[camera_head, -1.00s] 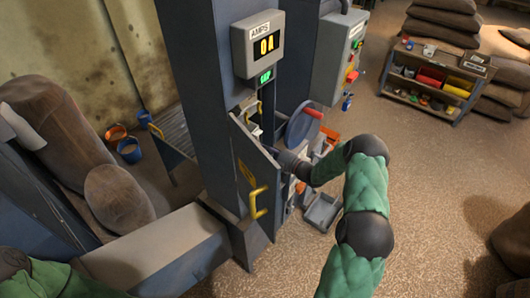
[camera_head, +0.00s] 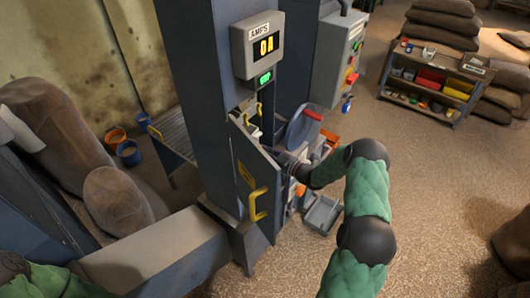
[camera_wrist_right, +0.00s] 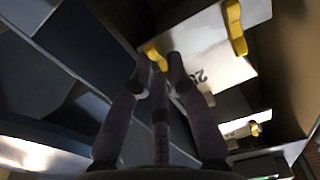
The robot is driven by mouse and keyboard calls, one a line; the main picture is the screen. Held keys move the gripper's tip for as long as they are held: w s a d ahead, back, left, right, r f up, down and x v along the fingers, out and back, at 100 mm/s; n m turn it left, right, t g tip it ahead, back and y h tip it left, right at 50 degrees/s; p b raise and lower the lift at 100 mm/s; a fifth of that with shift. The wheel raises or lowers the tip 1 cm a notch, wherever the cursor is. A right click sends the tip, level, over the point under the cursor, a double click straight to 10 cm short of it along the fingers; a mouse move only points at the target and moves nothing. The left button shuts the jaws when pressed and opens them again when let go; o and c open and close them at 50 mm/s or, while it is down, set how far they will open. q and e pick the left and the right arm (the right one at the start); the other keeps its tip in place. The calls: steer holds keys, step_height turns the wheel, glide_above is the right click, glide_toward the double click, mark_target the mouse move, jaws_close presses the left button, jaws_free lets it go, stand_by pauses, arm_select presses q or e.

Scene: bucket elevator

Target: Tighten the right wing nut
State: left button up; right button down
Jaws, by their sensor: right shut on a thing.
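A pale plate with dark printed marks (camera_wrist_right: 205,68) lies just beyond. In the head view, my right arm reaches in from the right to behind the open blue-grey panel (camera_head: 258,185) of the column; the fingertips and wing nut are hidden there. Of my left arm only a green part shows at the bottom left; its gripper is out of view.
A yellow handle (camera_head: 258,204) sticks out from the panel. The amps display (camera_head: 265,44) reads 0A. A control box (camera_head: 337,55) hangs behind the column. A disc with a red handle (camera_head: 303,124) is close beyond my right wrist.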

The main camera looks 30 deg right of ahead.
stand_by(0.5)
steer(key=c, duration=1.2)
jaws_free()
steer(key=shift+s, duration=0.1)
steer(key=v, duration=1.2)
steer(key=shift+f, duration=0.1)
